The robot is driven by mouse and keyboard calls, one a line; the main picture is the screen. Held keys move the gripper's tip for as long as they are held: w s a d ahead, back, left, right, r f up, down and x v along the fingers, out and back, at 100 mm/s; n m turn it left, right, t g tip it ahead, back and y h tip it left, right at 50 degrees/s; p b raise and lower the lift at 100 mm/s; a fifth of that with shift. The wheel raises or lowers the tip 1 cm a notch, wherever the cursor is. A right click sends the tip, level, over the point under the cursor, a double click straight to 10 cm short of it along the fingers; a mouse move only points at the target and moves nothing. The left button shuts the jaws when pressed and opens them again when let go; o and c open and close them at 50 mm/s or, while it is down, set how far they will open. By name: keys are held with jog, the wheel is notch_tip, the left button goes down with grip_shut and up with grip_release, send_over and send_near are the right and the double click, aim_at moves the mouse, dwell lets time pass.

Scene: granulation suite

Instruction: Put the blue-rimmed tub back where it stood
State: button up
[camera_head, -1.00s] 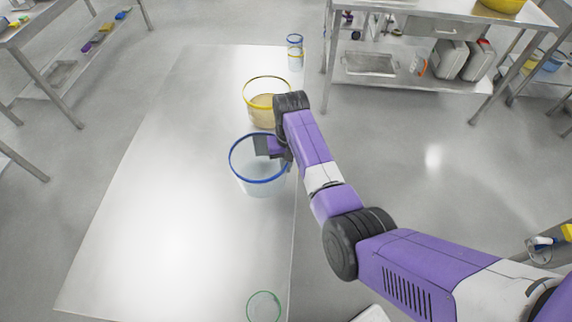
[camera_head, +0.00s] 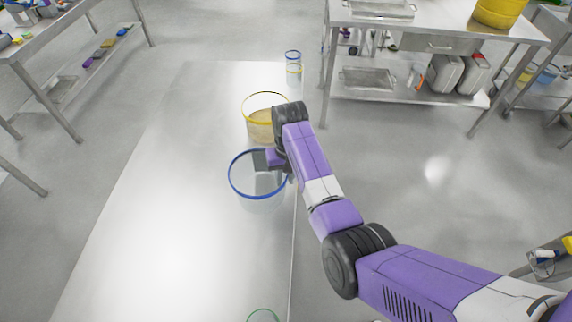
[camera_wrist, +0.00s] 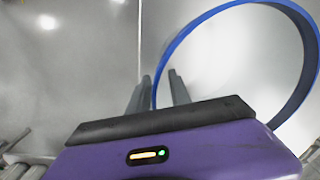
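The blue-rimmed tub (camera_head: 258,198) is clear and stands upright on the pale bench top, near its right edge. Its blue rim also fills the right of the wrist view (camera_wrist: 307,40). My gripper (camera_head: 262,160) is at the tub's far right rim. In the wrist view my gripper's two fingers (camera_wrist: 160,80) straddle the rim. The rim runs close beside the left finger, and a gap shows between it and the right finger. The tub's base is hard to make out against the bright surface.
A yellow-rimmed tub (camera_head: 262,125) with tan contents stands just behind. A green-rimmed container (camera_head: 263,315) is at the near edge. The bench's left side (camera_head: 150,200) is clear.

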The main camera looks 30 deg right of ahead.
notch_tip(320, 180, up, 11)
jog(key=b, duration=0.1)
jog(key=shift+d+f, duration=0.2)
jog(key=shift+d, duration=0.05)
dwell(0.4)
jog(key=w+d+r+t+h, duration=0.2)
jog(key=w+d+r+t, duration=0.15)
jog(key=w+t, duration=0.4)
jog(key=s+a+r+n+t, duration=0.1)
jog(key=s+a+t, duration=0.1)
jog(key=s, duration=1.4)
jog(key=s+a+r+n+t+y, duration=0.1)
jog(key=s+a, duration=0.4)
jog(key=s, duration=1.1)
jog(key=s+a+r+n+t, duration=0.1)
jog(key=s+a+r+t, duration=0.2)
jog(key=s, duration=1.3)
jog(key=shift+a+n+t+b, duration=0.3)
jog(key=shift+a+t, duration=0.2)
jog(key=shift+t, duration=0.05)
